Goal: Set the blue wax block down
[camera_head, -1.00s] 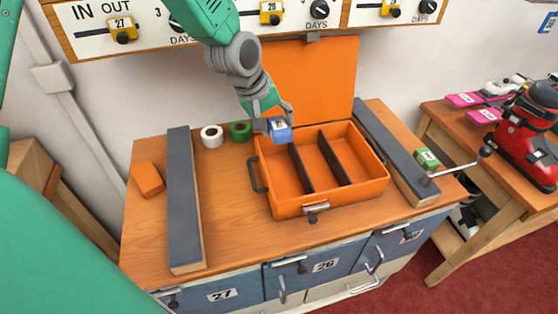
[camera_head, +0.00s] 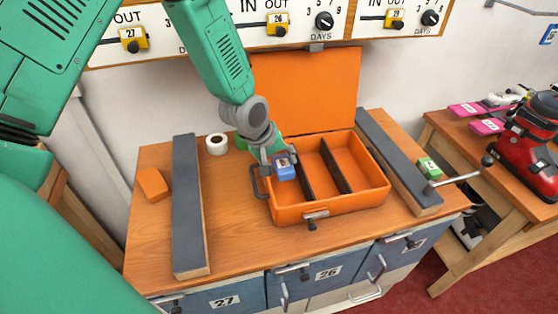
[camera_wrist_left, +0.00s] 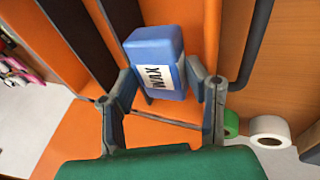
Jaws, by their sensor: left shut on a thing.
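The blue wax block (camera_head: 285,172) is in my left gripper (camera_head: 279,163), at the back of the left compartment of the open orange case (camera_head: 283,214). In the left wrist view the blue block (camera_wrist_left: 154,52), with its white WAX label, sits between the two fingers of the left gripper (camera_wrist_left: 162,84), which are shut on its sides. I cannot tell whether its underside touches the case floor. My right gripper is not in view.
Two dark dividers (camera_head: 336,165) split the case; its middle and right compartments are empty. Grey-topped bars (camera_head: 188,210) flank the case. An orange block (camera_head: 153,185), a white tape roll (camera_head: 217,144) and a green wax block (camera_head: 429,168) lie on the bench.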

